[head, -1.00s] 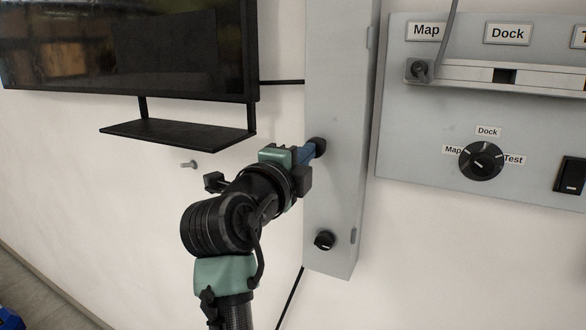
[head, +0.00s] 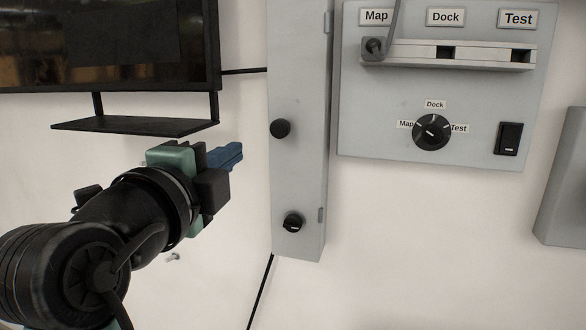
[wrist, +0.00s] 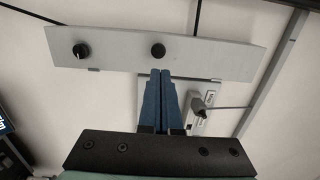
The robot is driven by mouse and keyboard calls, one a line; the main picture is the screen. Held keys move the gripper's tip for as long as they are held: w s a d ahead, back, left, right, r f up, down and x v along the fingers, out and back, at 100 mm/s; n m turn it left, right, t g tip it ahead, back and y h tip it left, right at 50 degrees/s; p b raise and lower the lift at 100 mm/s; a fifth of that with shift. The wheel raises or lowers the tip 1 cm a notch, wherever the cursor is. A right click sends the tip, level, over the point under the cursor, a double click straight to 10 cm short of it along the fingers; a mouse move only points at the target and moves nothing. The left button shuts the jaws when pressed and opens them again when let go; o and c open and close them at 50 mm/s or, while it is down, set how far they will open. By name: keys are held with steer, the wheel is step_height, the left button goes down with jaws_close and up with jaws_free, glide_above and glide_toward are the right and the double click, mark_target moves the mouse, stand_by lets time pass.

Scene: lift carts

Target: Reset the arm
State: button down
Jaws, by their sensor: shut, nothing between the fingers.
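My gripper (head: 238,154) has blue fingers and is shut with nothing between them. In the head view it is left of the tall grey box (head: 298,180) on the wall, apart from the upper black knob (head: 280,128). A lower black knob (head: 293,223) is near the bottom of that box. In the wrist view my gripper (wrist: 162,72) points toward the grey box (wrist: 205,60), with the upper knob (wrist: 158,50) just beyond the fingertips and the lower knob (wrist: 81,51) to the left.
A grey panel (head: 385,110) right of the box carries a rotary dial (head: 431,132), a black rocker switch (head: 508,138) and a slotted bar (head: 470,55) with a plug (head: 374,48). A black screen (head: 90,45) and shelf (head: 135,126) are at left. Wall below is mostly clear.

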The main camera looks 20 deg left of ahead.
steer(key=s+d+r+n+t, duration=0.4)
steer(key=s+d+r+n, duration=0.2)
steer(key=d+n, duration=0.3)
steer(key=s+d+r+n+t, duration=0.5)
steer(key=s+d+r+n, duration=0.1)
steer(key=d+r+n, duration=0.1)
steer(key=d+n, duration=0.1)
steer(key=d, duration=0.1)
steer(key=shift+s+d+n, duration=0.25)
steer(key=shift+d+n, duration=0.15)
steer(key=shift+r, duration=0.1)
stand_by(0.7)
